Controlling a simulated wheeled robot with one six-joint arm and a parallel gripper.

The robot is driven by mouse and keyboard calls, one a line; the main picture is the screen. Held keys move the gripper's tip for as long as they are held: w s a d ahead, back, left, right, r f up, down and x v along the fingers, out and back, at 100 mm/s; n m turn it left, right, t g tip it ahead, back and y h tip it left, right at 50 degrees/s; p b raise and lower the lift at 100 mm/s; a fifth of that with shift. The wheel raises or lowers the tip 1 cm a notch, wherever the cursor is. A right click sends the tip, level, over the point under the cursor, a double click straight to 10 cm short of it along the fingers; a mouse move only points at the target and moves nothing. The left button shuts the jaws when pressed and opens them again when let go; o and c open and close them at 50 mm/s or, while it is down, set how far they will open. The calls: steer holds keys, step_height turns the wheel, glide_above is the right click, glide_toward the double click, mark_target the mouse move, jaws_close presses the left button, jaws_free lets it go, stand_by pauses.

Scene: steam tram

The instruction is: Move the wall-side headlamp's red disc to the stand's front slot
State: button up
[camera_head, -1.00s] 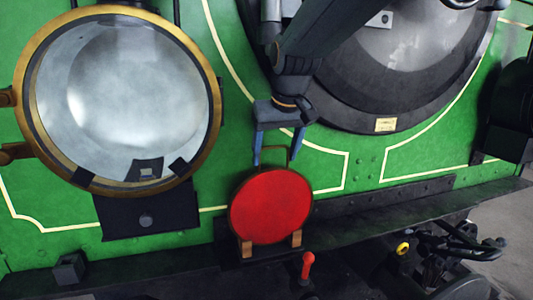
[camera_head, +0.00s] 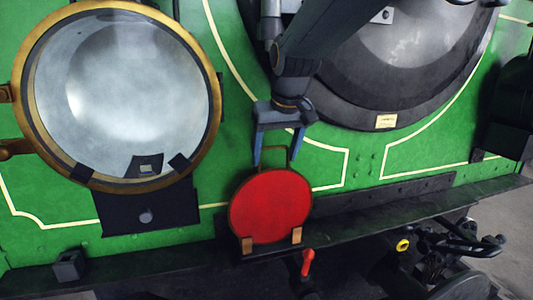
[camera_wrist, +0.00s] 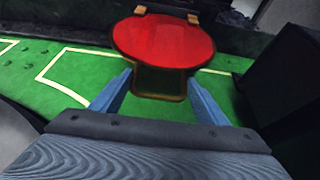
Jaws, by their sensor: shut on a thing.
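The red disc (camera_head: 270,207), with a dark rim and a wire handle on top, stands upright at the stand. The stand's two wooden blocks (camera_head: 247,244) show at its lower edge; I cannot tell which slot it is in. My gripper (camera_head: 278,162) points down from above, its blue fingers at the two sides of the handle, shut on it. In the wrist view, the disc (camera_wrist: 163,42) lies beyond the fingertips, the handle (camera_wrist: 160,84) between them. The large brass-rimmed headlamp (camera_head: 120,95) at left has dark clips at its bottom edge and no red disc on it.
The stand is on a dark ledge (camera_head: 400,220) before the green tram front (camera_head: 320,165). A red lever (camera_head: 308,262) stands just below the disc. A dark box (camera_head: 68,266) is at lower left; hoses and couplings with a yellow ring (camera_head: 403,245) are at lower right.

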steer(key=shift+f, duration=0.2)
stand_by(0.6)
steer(key=o, duration=2.1)
steer(key=shift+r+p, duration=2.6)
steer(key=shift+r, duration=0.4)
steer(key=shift+f, duration=0.1)
